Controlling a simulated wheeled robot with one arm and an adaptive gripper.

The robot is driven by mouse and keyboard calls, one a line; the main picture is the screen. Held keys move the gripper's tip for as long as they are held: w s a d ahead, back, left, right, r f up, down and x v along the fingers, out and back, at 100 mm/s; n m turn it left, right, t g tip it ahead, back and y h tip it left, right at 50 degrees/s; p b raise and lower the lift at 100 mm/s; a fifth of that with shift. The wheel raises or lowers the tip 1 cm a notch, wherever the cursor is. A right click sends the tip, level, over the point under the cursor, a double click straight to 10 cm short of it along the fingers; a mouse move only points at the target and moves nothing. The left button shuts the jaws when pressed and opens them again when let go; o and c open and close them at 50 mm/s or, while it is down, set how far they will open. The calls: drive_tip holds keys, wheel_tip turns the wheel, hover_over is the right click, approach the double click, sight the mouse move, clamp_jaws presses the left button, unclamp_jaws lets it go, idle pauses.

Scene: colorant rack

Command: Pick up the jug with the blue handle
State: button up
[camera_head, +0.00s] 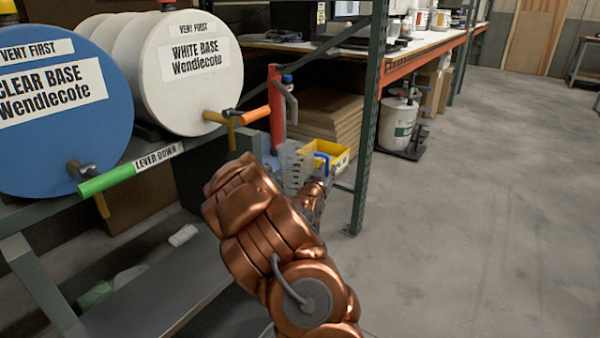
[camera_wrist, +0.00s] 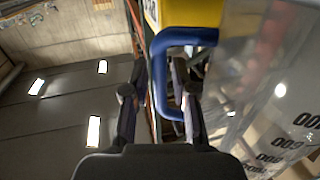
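The jug (camera_head: 294,165) is clear, with graduation marks and a blue handle (camera_head: 321,158) on its right side in the head view. In the wrist view the clear jug wall (camera_wrist: 262,95) with black numbers fills the right side, and the blue handle (camera_wrist: 160,62) reaches left from it. My gripper (camera_wrist: 160,92) is open. Its two fingers point towards the handle, and the handle's upright bar shows in the gap between them. I cannot tell whether either finger touches it. In the head view my copper arm hides most of the gripper.
A yellow bin (camera_head: 338,155) stands just behind the jug. A white drum (camera_head: 190,72) and a blue drum (camera_head: 62,125) lie on the rack at left. A green rack post (camera_head: 367,120) rises right of the jug. The floor (camera_head: 480,220) at right is clear.

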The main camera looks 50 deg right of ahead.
drive_tip(key=shift+d, duration=0.3)
clamp_jaws()
idle(0.4)
